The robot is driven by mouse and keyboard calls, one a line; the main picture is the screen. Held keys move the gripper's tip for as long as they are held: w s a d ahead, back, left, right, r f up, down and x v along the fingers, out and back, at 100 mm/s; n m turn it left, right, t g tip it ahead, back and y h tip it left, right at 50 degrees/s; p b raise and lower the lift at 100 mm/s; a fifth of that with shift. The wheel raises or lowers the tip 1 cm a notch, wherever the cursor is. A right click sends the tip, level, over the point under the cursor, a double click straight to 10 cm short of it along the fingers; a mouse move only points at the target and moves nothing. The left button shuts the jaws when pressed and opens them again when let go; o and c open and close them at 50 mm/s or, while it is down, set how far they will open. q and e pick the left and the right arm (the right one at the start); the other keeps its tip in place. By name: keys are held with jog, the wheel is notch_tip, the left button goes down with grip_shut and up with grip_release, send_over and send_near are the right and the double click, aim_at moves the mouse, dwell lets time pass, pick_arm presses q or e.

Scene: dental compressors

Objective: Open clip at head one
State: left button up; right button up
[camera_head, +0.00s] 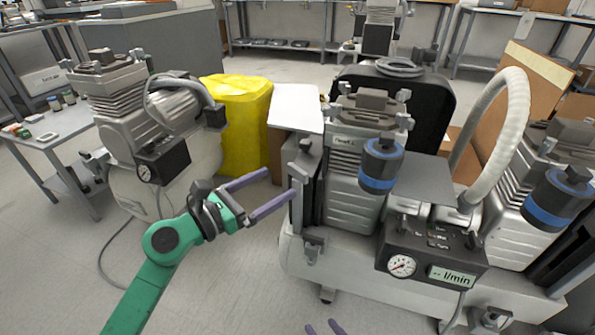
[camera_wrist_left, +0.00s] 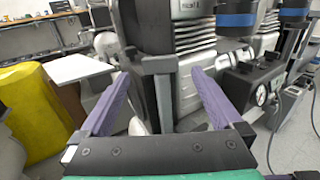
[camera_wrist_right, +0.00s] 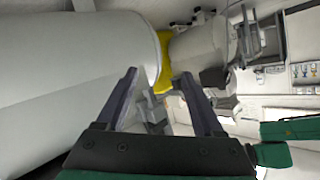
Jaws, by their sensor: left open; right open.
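The middle compressor head (camera_head: 352,185), a ribbed grey block with a small label near its top, stands on the light tank. An upright grey bracket, possibly the clip (camera_head: 297,205), runs along its left side. It also shows as a grey upright with a crossbar in the left wrist view (camera_wrist_left: 163,95), between the fingers. My left gripper (camera_head: 281,182) is open with purple fingers, its tips close to this bracket; I cannot tell if they touch. My right gripper (camera_head: 325,328) shows only fingertips at the bottom edge. In the right wrist view it (camera_wrist_right: 158,76) is open and empty, beside a large pale cylinder.
Blue-banded filter canisters (camera_head: 381,165) and a gauge box (camera_head: 430,262) stand right of the head. A white hose (camera_head: 515,110) arches at right.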

aim_at(295, 172)
pick_arm(q)
jog(key=x, duration=0.7)
jog(key=shift+w+d+b, duration=0.1)
jog(key=shift+d+b, duration=0.05)
jog(key=shift+b, duration=0.15)
jog(key=shift+w+d, duration=0.15)
jog(key=shift+d, duration=0.05)
jog(key=c, duration=1.3)
pick_arm(e)
jog(key=shift+w+r+t, duration=0.3)
jog(key=shift+w+r, duration=0.15)
jog(key=shift+w, duration=0.25)
jog(key=shift+s, duration=0.1)
